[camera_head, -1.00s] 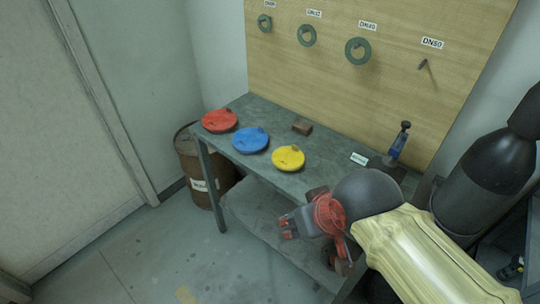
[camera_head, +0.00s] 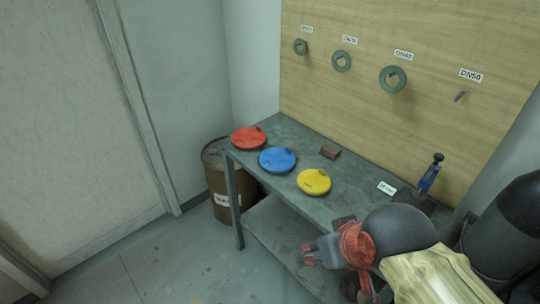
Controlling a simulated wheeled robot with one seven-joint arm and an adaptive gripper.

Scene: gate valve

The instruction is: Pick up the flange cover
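Three round flange covers lie flat in a row on the grey workbench (camera_head: 357,203): a red cover (camera_head: 248,137) at the far left, a blue cover (camera_head: 277,160) in the middle and a yellow cover (camera_head: 313,181) nearest my arm. Each has a small raised part on top. My gripper (camera_head: 308,253) is in front of the bench's front edge, below and apart from the yellow cover. It points left and holds no cover. Its fingers are small and dark here, and I cannot tell how far apart they are.
A brown block (camera_head: 330,152) lies behind the covers. A blue-handled tool (camera_head: 429,178) stands on the bench's right end by a white label (camera_head: 387,188). A rusty drum (camera_head: 219,180) stands left of the bench. Green rings (camera_head: 393,79) hang on the wooden board (camera_head: 330,90).

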